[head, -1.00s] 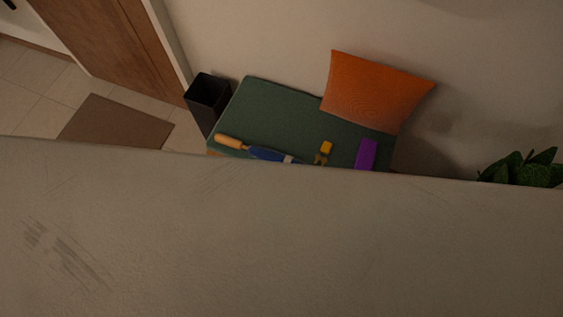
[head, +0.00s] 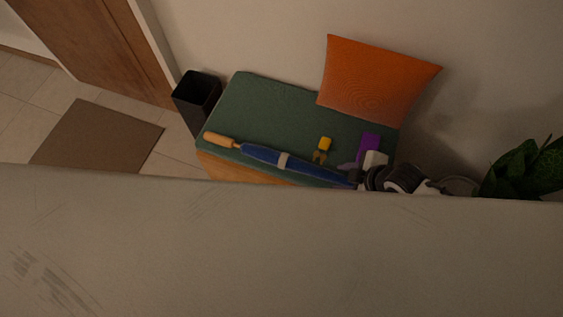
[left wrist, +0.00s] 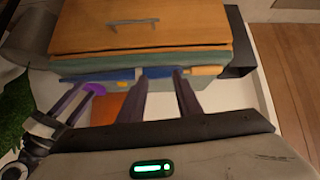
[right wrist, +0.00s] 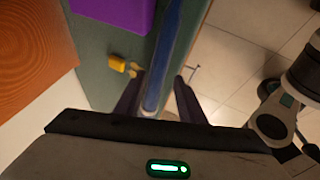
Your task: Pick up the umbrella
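The umbrella (head: 262,156), furled and blue with a tan handle (head: 219,139) and a pale strap, lies along the front of the green bench cushion (head: 260,107). My right gripper (head: 350,172) is at its tip end; in the right wrist view its fingers (right wrist: 158,92) are open, one on each side of the umbrella (right wrist: 168,60), not closed on it. My left gripper (left wrist: 160,85) is hidden in the head view. In the left wrist view its fingers are open and point at the umbrella's strap area (left wrist: 155,72); contact cannot be told.
A yellow keyring-like thing (head: 324,145) and a purple block (head: 369,144) lie on the cushion behind the umbrella. An orange pillow (head: 375,80) leans on the wall. A black bin (head: 197,98) stands left, a plant (head: 525,168) right. A large grey surface (head: 280,250) blocks the lower view.

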